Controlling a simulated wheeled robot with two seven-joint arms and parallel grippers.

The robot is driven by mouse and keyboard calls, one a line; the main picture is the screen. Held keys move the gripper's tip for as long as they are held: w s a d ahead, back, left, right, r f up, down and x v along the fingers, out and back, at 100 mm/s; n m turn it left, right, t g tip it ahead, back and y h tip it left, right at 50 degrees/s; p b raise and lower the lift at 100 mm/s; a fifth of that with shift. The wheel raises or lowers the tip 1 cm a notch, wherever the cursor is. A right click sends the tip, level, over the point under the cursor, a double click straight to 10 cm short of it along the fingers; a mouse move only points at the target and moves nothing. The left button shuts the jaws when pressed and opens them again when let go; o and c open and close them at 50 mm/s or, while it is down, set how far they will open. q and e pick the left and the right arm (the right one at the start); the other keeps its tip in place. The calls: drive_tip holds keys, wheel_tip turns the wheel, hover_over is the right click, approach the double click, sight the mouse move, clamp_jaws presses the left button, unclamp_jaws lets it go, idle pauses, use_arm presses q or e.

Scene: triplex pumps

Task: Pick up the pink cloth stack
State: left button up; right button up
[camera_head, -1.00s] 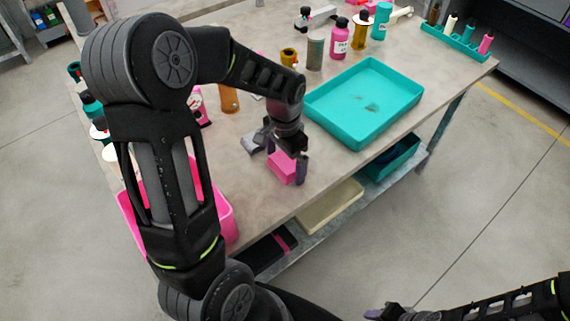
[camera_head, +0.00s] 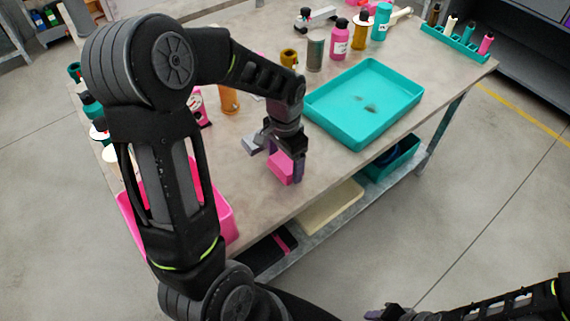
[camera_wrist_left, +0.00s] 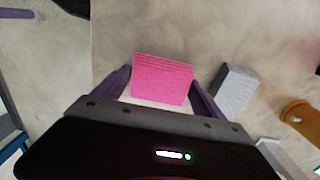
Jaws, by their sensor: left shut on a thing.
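The pink cloth stack (camera_head: 281,168) is a small folded block on the table near its front edge. In the left wrist view the pink cloth stack (camera_wrist_left: 163,80) lies between the two purple fingers, its layered edge showing. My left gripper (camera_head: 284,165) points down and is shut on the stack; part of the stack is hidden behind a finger. The left gripper also shows in the left wrist view (camera_wrist_left: 160,92). My right gripper (camera_head: 385,312) is low at the bottom edge, away from the table, and its jaw state is unclear.
A grey block (camera_head: 251,144) lies just left of the stack and also shows in the left wrist view (camera_wrist_left: 234,88). A teal tray (camera_head: 328,133) stands to the right, a pink bin (camera_head: 228,215) to the left. Several bottles line the back. Bare table surrounds the stack's front.

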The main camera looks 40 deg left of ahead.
sight(285, 162)
use_arm(q)
wheel_tip(285, 162, up, 10)
idle(0.6)
idle(0.4)
